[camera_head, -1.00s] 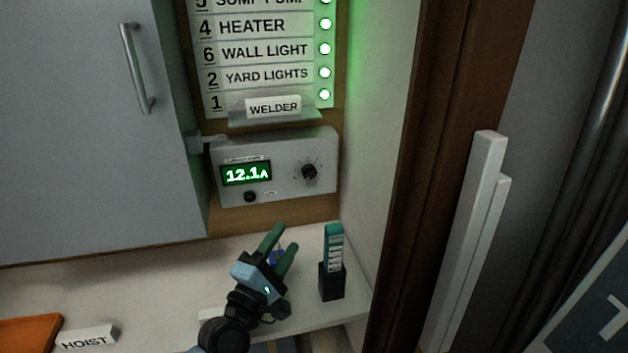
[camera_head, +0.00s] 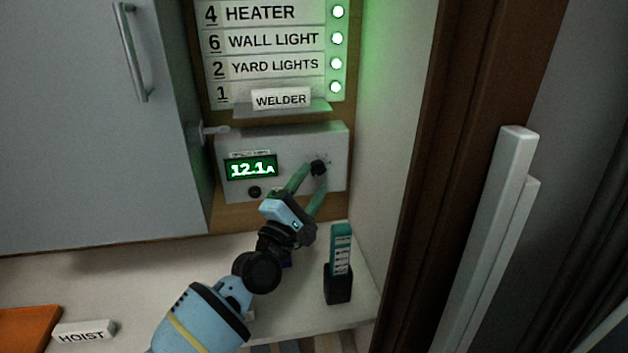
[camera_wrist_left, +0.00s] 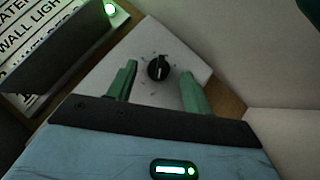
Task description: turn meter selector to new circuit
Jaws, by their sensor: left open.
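The meter (camera_head: 228,141) is a grey box below the circuit list, with a green display reading 12.1A. Its black selector knob (camera_head: 318,167) is on the right of its face; the knob also shows in the left wrist view (camera_wrist_left: 158,68) with a white pointer line. My left gripper (camera_head: 309,178) is open just in front of the meter, its green fingers below and to the sides of the knob. In the left wrist view the fingers (camera_wrist_left: 158,80) stand apart on either side of the knob, and nothing is between them that I can see gripped. My right gripper is out of view.
A black holder (camera_head: 338,285) with a teal labelled strip stands on the white shelf to the right. A WELDER label (camera_head: 281,98) sits on a ledge above the meter. A HOIST label (camera_head: 84,332) and an orange item (camera_head: 28,328) lie at lower left. A cabinet door (camera_head: 90,120) is at left.

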